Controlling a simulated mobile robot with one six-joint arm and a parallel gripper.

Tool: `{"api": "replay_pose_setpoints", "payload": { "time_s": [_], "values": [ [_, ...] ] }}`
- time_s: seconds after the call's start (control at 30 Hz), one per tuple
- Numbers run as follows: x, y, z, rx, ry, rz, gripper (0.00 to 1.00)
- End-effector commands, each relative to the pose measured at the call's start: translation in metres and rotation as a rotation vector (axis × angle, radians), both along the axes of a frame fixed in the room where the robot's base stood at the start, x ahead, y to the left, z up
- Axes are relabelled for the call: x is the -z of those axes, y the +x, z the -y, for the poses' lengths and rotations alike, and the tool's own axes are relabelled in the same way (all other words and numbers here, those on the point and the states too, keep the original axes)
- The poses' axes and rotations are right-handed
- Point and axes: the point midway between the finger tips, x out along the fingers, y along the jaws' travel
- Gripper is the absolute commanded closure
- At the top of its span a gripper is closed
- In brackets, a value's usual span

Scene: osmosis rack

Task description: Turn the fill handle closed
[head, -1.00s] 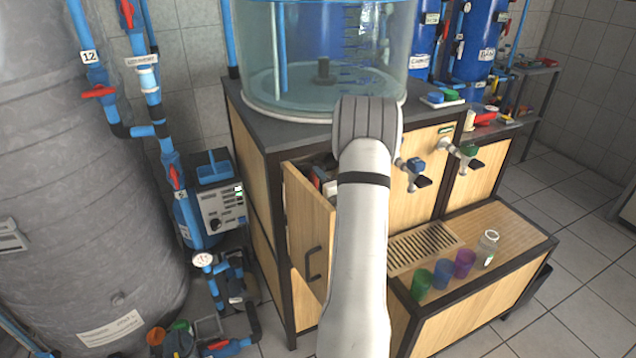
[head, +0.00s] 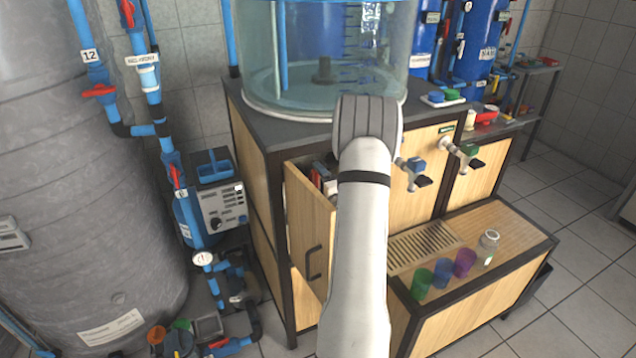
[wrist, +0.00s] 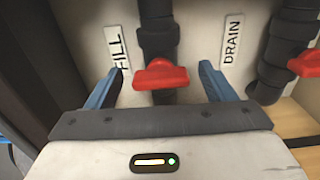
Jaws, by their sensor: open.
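The red fill handle (wrist: 160,76) shows in the wrist view, lying crosswise on a dark vertical pipe (wrist: 158,30) beside the white FILL label (wrist: 118,48). My gripper (wrist: 161,69) is open, with one blue finger on each side of the handle. Gaps show between the fingers and the handle, so it is not gripped. In the head view my arm hides the gripper and the fill handle, in front of the open cabinet door (head: 308,235).
A second red handle (wrist: 306,64) sits on the pipe right of the DRAIN label (wrist: 232,42). A dark cabinet edge (wrist: 35,65) is close on the left. A clear tank (head: 290,70) stands on top; several small cups and a jar (head: 488,247) stand at right.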

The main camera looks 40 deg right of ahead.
Motion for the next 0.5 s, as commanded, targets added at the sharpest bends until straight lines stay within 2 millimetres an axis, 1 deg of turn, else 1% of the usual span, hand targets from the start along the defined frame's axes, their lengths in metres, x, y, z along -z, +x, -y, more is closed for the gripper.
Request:
{"api": "replay_pose_setpoints", "payload": {
  "time_s": [0.13, 0.23, 0.5],
  "values": [
    [0.001, -0.001, 0.0, 0.001, 0.0, -0.001, 0.24],
    [0.001, -0.009, -0.001, 0.002, 0.001, -0.002, 0.24],
    [0.001, -0.052, -0.012, 0.003, 0.001, -0.002, 0.24]
  ]
}}
